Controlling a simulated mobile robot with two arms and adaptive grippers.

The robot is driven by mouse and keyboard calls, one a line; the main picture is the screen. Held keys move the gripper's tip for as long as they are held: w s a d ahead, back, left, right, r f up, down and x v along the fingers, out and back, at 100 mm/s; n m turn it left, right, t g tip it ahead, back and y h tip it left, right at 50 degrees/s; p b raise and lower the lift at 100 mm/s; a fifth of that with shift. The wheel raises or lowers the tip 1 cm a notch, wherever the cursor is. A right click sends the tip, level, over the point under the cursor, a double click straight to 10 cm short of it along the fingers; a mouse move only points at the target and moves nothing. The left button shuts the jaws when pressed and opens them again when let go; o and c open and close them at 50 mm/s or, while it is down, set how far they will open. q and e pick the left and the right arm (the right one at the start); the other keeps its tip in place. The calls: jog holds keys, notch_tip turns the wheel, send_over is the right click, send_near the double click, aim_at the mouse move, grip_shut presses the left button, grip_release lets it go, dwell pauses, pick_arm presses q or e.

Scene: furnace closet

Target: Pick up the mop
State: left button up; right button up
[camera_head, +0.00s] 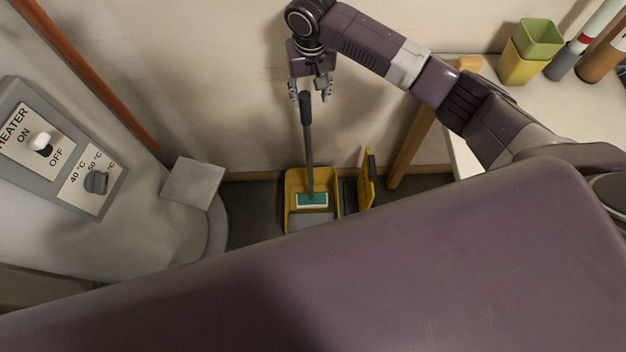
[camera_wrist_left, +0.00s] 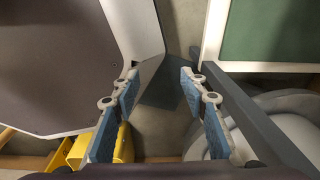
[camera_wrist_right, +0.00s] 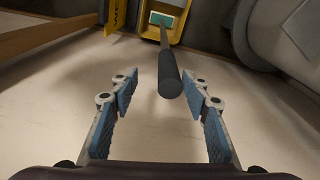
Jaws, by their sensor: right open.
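The mop (camera_head: 308,140) has a dark grey handle and a green-and-white head. It stands nearly upright with its head in a yellow bucket (camera_head: 290,190) on the floor by the wall. My right gripper (camera_head: 312,90) is open at the top of the handle. In the right wrist view the mop handle's end (camera_wrist_right: 170,88) shows between the parted fingertips of my right gripper (camera_wrist_right: 161,83), with gaps on both sides. The depth between them is hard to judge. My left gripper (camera_wrist_left: 158,75) is open and empty in the left wrist view; the head view does not show it.
A yellow wet-floor sign (camera_head: 367,180) stands right of the bucket. A wooden-legged table (camera_head: 480,75) with green and yellow cups (camera_head: 530,50) is at the right. A water heater (camera_head: 140,200) with a control panel (camera_head: 60,150) is at the left.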

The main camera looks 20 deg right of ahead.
aim_at(306, 103)
jog(key=shift+w+a+f, duration=0.4)
jog(key=shift+a+f, duration=0.05)
jog(key=shift+f, duration=0.15)
notch_tip(306, 103, down, 2)
jog(key=shift+s+a+f, duration=0.1)
jog(key=shift+f, duration=0.1)
jog(key=f, duration=0.2)
jog(key=shift+w+f, duration=0.3)
jog(key=shift+f, duration=0.45)
jog(key=shift+w+f, duration=0.1)
jog(key=shift+f, duration=0.05)
jog(key=shift+c, duration=0.9)
jog(key=c, duration=0.8)
grip_shut()
pick_arm(q)
jog(key=shift+s+a+f, duration=0.15)
jog(key=shift+s+a, duration=0.2)
jog(key=shift+a, duration=0.1)
pick_arm(e)
jog(key=shift+w, duration=0.1)
